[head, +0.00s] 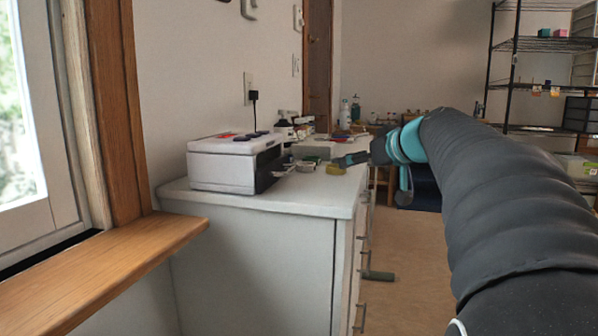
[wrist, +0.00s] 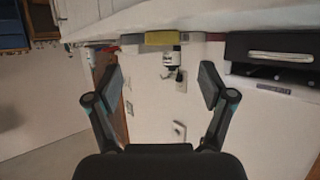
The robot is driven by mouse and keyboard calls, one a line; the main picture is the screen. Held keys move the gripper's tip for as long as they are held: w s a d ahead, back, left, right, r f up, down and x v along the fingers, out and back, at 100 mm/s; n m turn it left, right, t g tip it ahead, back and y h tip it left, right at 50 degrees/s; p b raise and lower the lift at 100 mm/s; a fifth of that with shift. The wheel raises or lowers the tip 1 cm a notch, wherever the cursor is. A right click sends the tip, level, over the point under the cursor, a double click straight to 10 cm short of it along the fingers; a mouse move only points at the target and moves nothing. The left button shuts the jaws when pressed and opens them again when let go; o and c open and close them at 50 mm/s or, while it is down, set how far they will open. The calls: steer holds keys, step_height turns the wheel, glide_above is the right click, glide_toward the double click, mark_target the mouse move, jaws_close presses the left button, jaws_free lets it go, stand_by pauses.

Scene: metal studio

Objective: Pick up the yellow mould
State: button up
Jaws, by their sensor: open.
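The yellow mould (head: 335,169) is a small yellow block on the white counter (head: 290,195), near its right edge in the head view. In the wrist view, which looks upside down, the yellow mould (wrist: 161,38) shows as a yellow bar near the top centre. My gripper (wrist: 160,85) is open and empty, its two fingers wide apart. The mould lies beyond the fingertips, roughly in line with the gap between them, and does not touch them. In the head view my gripper (head: 352,159) is small and partly merges with the clutter, right by the mould.
A white and black printer-like box (head: 235,163) stands on the counter to the left. Small items and bottles (head: 285,128) crowd the counter behind. A wire shelf (head: 545,45) stands at the back right.

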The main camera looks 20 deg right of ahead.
mark_target(340, 172)
steer(key=shift+p+x, duration=0.3)
steer(key=shift+x, duration=3.9)
steer(key=shift+a+r, duration=0.1)
steer(key=shift+a, duration=0.1)
steer(key=c, duration=1)
